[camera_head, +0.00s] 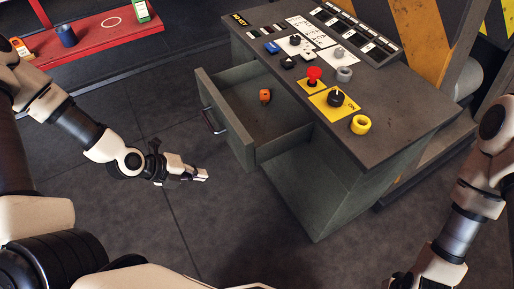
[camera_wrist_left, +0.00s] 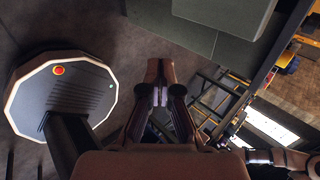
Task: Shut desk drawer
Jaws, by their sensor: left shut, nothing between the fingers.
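The grey desk (camera_head: 400,120) stands right of centre in the head view. Its drawer (camera_head: 225,122) is pulled out toward the left, with a dark bar handle (camera_head: 213,121) on its front. A small orange block (camera_head: 265,96) lies inside the drawer. My left gripper (camera_head: 204,175) is shut and empty, over the floor below and left of the drawer front, apart from it. In the left wrist view the shut fingers (camera_wrist_left: 160,84) show at the centre, with a grey-green surface at the top. My right arm shows at the right edge, but its gripper is not visible.
The desk top carries a red knob (camera_head: 313,75), a black knob on a yellow plate (camera_head: 336,97), a yellow ring (camera_head: 361,124) and other controls. A red bench (camera_head: 100,32) stands at the upper left. Floor left of the drawer is clear. A yellow-black striped post (camera_head: 425,40) rises behind the desk.

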